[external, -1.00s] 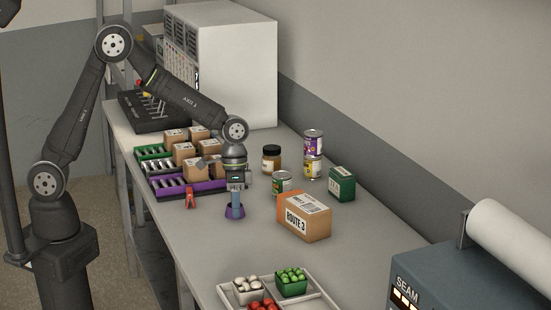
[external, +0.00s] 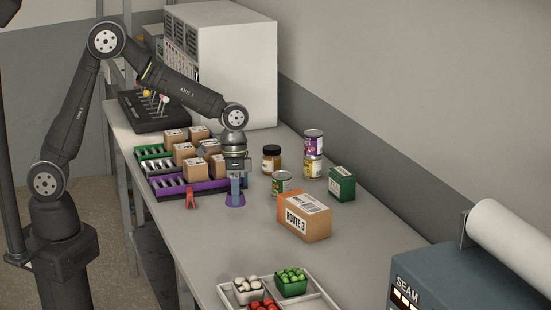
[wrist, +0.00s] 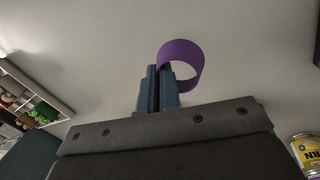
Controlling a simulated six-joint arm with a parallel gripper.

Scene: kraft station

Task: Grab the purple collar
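The purple collar (external: 235,201) is a short ring that flares toward the bottom in the external view. In the wrist view the collar (wrist: 184,62) shows as an open ring at the fingertips, to the right of the middle. My gripper (external: 236,187) points down, and its blue fingers (wrist: 157,82) are close together on the ring's left wall. The gripper is shut on the collar and seems to hold it a little above the table. The finger inside the ring is partly hidden by the collar.
A brown parcel marked ROUTE 3 (external: 304,217) stands to the right, with cans (external: 281,183) behind it. A red clip-like thing (external: 191,198) and a purple rack (external: 172,188) with boxes are at left. A produce tray (external: 318,299) is in front. Bare table lies between.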

